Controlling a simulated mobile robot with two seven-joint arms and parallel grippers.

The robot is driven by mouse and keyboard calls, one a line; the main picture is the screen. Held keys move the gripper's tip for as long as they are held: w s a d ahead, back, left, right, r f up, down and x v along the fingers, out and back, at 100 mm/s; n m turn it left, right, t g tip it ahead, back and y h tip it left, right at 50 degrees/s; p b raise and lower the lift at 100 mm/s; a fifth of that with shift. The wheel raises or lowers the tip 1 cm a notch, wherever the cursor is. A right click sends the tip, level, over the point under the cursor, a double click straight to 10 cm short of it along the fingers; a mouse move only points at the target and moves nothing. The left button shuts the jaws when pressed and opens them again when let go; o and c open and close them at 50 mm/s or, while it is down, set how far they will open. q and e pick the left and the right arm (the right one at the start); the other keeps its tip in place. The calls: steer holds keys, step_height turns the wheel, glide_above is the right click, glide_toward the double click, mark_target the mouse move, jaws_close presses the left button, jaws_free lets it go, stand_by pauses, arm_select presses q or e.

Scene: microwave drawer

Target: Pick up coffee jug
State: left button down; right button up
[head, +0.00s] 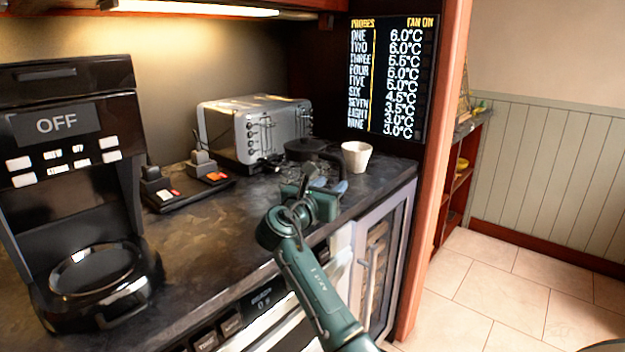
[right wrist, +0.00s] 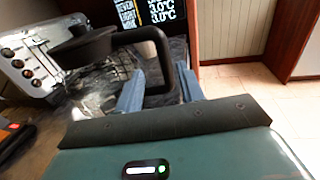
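The coffee jug has a black lid and handle and a clear-looking body. It stands on the dark counter in front of the toaster, and its dark top (head: 308,150) shows in the head view, partly hidden by my right gripper (head: 328,186). In the right wrist view the jug's black handle (right wrist: 156,50) reaches toward me, between the two blue fingers of the right gripper (right wrist: 160,92). The fingers are apart, one on each side of the handle, with gaps visible. My left gripper is not in view.
A white cup (head: 356,157) stands just right of the jug. A silver toaster (head: 255,130) is behind it. A black coffee machine (head: 75,190) marked OFF stands at left. Small devices on a black base (head: 190,185) sit between.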

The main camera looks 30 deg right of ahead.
mark_target(341, 178)
steer(key=x, duration=0.4)
steer(key=shift+s+d, duration=0.2)
steer(key=shift+d, duration=0.25)
steer(key=shift+w+d, duration=0.3)
steer(key=shift+d, duration=0.05)
jaws_close()
stand_by(0.6)
steer(key=shift+r, duration=0.15)
